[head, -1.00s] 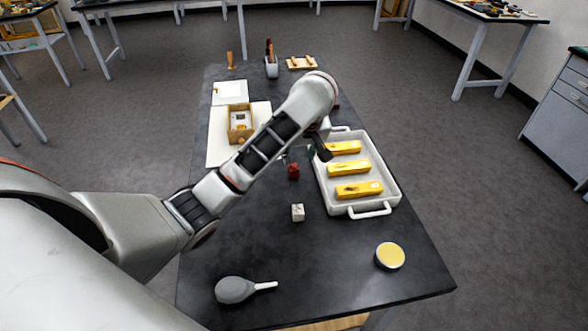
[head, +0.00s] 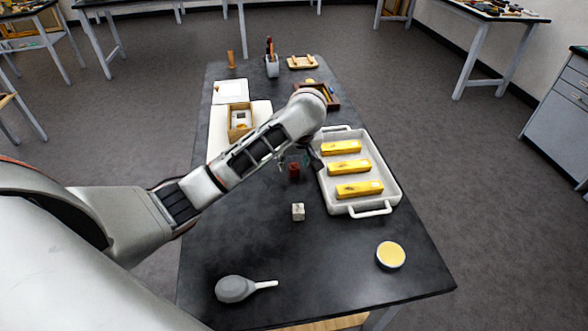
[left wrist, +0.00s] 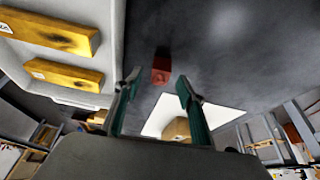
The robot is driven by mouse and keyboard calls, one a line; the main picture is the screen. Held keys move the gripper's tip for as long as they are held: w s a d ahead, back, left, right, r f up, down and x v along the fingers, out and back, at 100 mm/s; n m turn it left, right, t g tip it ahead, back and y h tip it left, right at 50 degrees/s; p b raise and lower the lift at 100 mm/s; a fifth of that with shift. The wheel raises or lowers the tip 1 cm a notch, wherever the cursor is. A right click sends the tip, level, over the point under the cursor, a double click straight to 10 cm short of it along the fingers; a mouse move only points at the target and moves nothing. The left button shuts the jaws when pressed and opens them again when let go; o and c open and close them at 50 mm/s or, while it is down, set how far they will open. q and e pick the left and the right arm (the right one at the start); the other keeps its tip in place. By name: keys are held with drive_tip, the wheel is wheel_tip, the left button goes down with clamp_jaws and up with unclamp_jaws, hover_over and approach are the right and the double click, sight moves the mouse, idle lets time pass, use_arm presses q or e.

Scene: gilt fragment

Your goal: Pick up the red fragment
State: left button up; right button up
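The red fragment (head: 294,171) stands on the black table in the head view, left of the white tray, partly behind my left gripper. In the left wrist view the red fragment (left wrist: 161,70) shows ahead, between the lines of the two fingers. My left gripper (left wrist: 156,84) is open, with its green-edged fingers apart and nothing between them. In the head view the left gripper (head: 297,160) is at the fragment, partly hidden by my arm. Whether it touches the fragment I cannot tell. My right gripper is not in view.
The white tray (head: 369,205) with yellow bars is close to the right of the gripper. A whitish cube (head: 298,211), a grey blower (head: 235,289) and a round yellow-topped tin (head: 390,255) are nearer. A wooden box (head: 240,134) lies left. The table's front middle is clear.

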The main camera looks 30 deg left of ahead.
use_arm(q)
drive_tip(key=c, duration=0.9)
wheel_tip(320, 180, up, 11)
wheel_tip(320, 180, up, 9)
hover_over(295, 165)
drive_tip(key=shift+s, duration=0.2)
idle(0.4)
